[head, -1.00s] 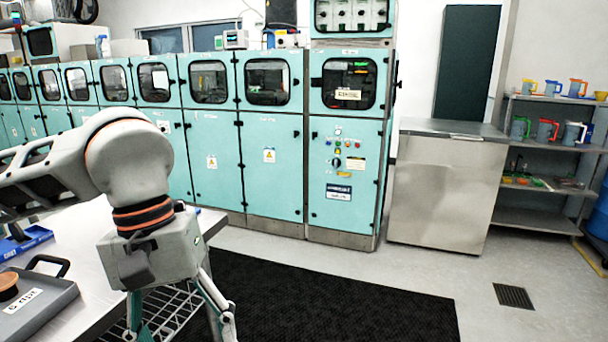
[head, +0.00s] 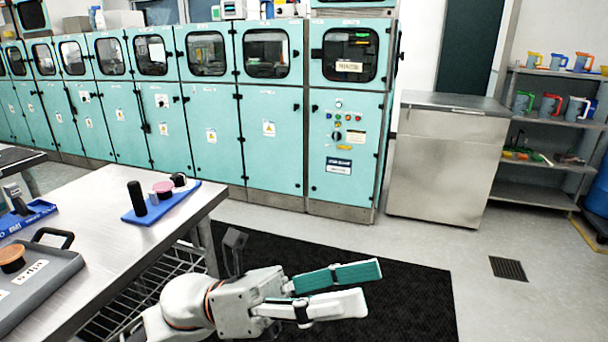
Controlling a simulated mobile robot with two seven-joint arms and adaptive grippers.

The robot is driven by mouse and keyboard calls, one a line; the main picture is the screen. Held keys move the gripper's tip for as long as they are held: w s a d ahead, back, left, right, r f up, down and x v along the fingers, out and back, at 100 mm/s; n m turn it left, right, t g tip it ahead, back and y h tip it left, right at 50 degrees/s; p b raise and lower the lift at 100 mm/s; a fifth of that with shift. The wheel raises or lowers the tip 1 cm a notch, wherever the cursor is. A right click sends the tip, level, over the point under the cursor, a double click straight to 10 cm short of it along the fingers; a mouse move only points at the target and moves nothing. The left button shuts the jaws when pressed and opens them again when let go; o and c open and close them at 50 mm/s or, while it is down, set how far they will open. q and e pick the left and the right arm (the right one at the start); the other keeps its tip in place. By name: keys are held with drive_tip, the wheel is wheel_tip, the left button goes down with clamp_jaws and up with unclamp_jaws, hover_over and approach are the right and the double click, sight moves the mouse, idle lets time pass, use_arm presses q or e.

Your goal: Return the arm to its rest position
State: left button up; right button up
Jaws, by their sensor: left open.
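My left gripper (head: 352,288) is at the bottom middle of the head view, low and to the right of the steel table. It points to the right over the black floor mat. My right gripper is not in view.
The steel table (head: 102,205) at left bears a blue tray (head: 163,207) with small dark and pink items, and a grey tray (head: 62,272) with a brown round piece. Teal cabinets (head: 270,150) line the back. The black mat (head: 400,310) is clear.

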use_arm(q)
drive_tip(key=w+a+f+n+t+y, duration=0.3)
drive_tip(key=w+a+f+n+t, duration=0.3)
drive_tip(key=n+t, duration=0.65)
drive_tip(key=w+a+f+n+t+y, duration=0.3)
drive_tip(key=w+f+n+t, duration=0.5)
drive_tip(key=n, duration=0.8)
drive_tip(key=a+f+n+t+y, duration=0.1)
drive_tip(key=a+f+n+y, duration=0.25)
drive_tip(key=f, duration=0.25)
drive_tip(key=a+f+n+t+y, duration=0.1)
drive_tip(key=a+f+n+y, duration=0.1)
drive_tip(key=f+n+y, duration=0.3)
drive_tip(key=s+a+f+n+g+y, duration=0.1)
drive_tip(key=s+a+f+n+g, duration=0.1)
drive_tip(key=s+f, duration=0.3)
drive_tip(key=s+a+f+n+g+y, duration=0.2)
drive_tip(key=s+a+f+n, duration=0.2)
drive_tip(key=f, duration=0.9)
drive_tip(key=s+a+f+n+g+y, duration=0.2)
drive_tip(key=s+a+f+n+g, duration=0.1)
drive_tip(key=s+f, duration=0.5)
drive_tip(key=shift+a+f+n, duration=0.6)
drive_tip(key=shift+a, duration=0.5)
